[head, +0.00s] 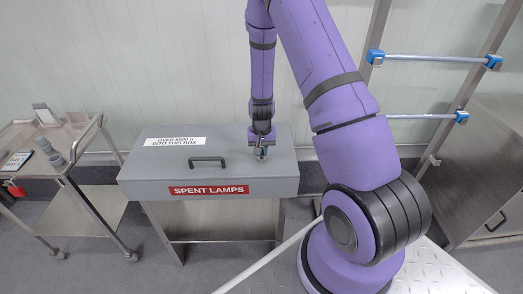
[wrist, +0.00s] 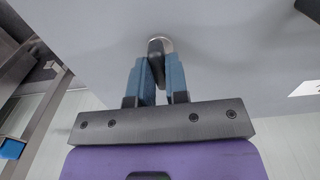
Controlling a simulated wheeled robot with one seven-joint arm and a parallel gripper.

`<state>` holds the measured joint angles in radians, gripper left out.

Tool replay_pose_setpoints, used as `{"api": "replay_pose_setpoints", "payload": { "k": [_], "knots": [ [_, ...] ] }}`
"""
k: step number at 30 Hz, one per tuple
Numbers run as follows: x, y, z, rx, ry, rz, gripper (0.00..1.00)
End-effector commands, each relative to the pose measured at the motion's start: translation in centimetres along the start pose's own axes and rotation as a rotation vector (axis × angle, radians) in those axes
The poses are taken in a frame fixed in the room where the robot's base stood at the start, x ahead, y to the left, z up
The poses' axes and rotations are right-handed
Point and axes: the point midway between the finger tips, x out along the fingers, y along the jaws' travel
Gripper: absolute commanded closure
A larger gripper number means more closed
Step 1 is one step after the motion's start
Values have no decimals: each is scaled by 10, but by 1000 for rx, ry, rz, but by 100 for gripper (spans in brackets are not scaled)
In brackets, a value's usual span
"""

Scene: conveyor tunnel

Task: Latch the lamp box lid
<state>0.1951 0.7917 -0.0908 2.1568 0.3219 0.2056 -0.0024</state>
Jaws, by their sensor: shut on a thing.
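The grey lamp box (head: 235,189) stands against the wall in the head view, with a red "SPENT LAMPS" label on its front. Its lid (head: 227,145) looks down flat and carries a black bar handle (head: 208,160). My gripper (head: 262,154) points down at the right part of the lid. In the wrist view my gripper (wrist: 159,82) has its blue fingers closed on a dark latch knob (wrist: 156,48) with a round metal base on the grey surface. The fingers hide part of the knob, and in the head view it is too small to tell its turn.
A steel trolley (head: 62,160) with several small items stands at the left. A steel rack with blue-clamped rails (head: 430,57) and a metal cabinet (head: 490,165) are at the right. A white printed label (head: 175,142) lies on the lid's left part.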

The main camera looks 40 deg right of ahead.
Motion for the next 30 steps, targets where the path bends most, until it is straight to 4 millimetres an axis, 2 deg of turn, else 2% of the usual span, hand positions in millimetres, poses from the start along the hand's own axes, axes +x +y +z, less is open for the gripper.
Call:
{"api": "replay_pose_setpoints", "payload": {
  "k": [18,19,21,22,30],
  "knots": [
    [-1,0,-1,38,3,-1,100],
    [-1,0,-1,38,3,-1,78],
    [0,0,-1,38,2,-1,62],
    [0,0,-1,38,2,-1,60],
    [-1,0,0,37,1,0,60]
  ]
}}
